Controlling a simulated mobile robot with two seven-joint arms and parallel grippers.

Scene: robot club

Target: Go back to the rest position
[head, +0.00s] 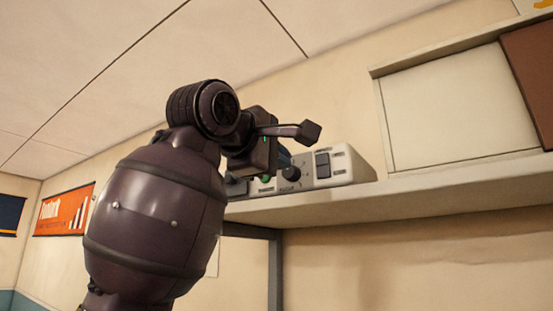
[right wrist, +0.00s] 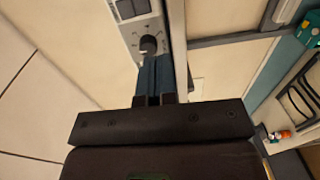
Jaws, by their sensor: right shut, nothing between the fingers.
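My right arm rises at the left middle of the head view, with its dark right gripper (head: 262,148) in front of the wall shelf. In the right wrist view the two short fingers of this gripper (right wrist: 154,100) are together with nothing between them. The fingertips are hard to make out in the head view. A control box (head: 342,167) with a dark knob, a switch and a green button stands on the shelf, partly hidden behind the gripper. It also shows beyond the fingers in the right wrist view (right wrist: 133,35). I cannot tell whether they touch. My left gripper is not in view.
The shelf (head: 430,196) runs along the wall to the right, with a pale panel (head: 440,110) standing above it. A grey upright (head: 275,270) is below the shelf. An orange poster (head: 62,212) hangs at the left. The space right of my arm below the shelf looks clear.

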